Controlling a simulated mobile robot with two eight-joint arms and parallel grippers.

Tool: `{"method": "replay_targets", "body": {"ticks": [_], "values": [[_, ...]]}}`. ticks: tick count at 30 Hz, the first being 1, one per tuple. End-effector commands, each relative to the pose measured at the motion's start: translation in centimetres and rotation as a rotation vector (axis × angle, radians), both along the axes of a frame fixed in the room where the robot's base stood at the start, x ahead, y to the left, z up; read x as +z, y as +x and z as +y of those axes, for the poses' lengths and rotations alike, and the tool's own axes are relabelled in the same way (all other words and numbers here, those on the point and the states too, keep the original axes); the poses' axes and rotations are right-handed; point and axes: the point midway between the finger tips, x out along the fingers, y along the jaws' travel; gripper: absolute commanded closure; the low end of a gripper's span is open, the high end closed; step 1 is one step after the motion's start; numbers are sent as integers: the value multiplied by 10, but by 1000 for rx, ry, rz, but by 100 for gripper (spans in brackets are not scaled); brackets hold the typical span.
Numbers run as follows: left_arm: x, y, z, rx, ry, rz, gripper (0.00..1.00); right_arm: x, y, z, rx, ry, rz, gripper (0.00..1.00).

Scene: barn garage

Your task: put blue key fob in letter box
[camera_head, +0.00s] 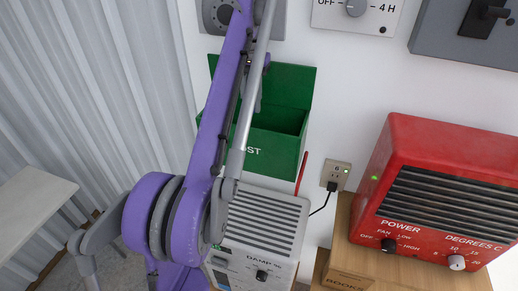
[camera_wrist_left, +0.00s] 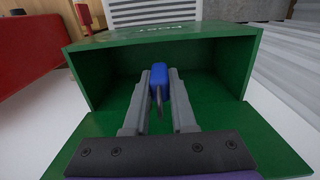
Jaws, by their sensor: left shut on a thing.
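The green letter box (camera_head: 283,152) is mounted on the white wall in the head view, with its lid raised and its top open. It also shows in the left wrist view (camera_wrist_left: 225,45), where its opening faces the camera. My left gripper (camera_wrist_left: 160,82) is shut on the blue key fob (camera_wrist_left: 158,76), which sits between the fingertips. The fob and fingers are lined up with the opening; how deep they reach is hard to tell. In the head view my purple arm hides the fob and most of the gripper. My right gripper is not in view.
A white dehumidifier (camera_head: 262,225) stands below the box. A red heater (camera_head: 425,190) sits on a wooden stand (camera_head: 395,272) at the right. A socket with a plug (camera_head: 336,174) and grey control boxes (camera_head: 465,35) are on the wall. Corrugated panels (camera_head: 110,90) line the left.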

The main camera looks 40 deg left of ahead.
Motion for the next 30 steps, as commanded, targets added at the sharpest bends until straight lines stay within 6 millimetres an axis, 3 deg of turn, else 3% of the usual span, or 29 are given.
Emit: {"method": "replay_targets", "body": {"ticks": [3,12,20,27,30], "values": [[-38,-2,0,0,0,7,100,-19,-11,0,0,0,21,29],[-111,-2,0,-1,0,4,100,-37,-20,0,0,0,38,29],[-134,-1,0,-2,-1,2,100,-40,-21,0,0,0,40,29],[-166,-1,0,-2,0,2,100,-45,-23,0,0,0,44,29],[-169,-1,0,-2,0,1,100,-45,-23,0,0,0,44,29]]}}
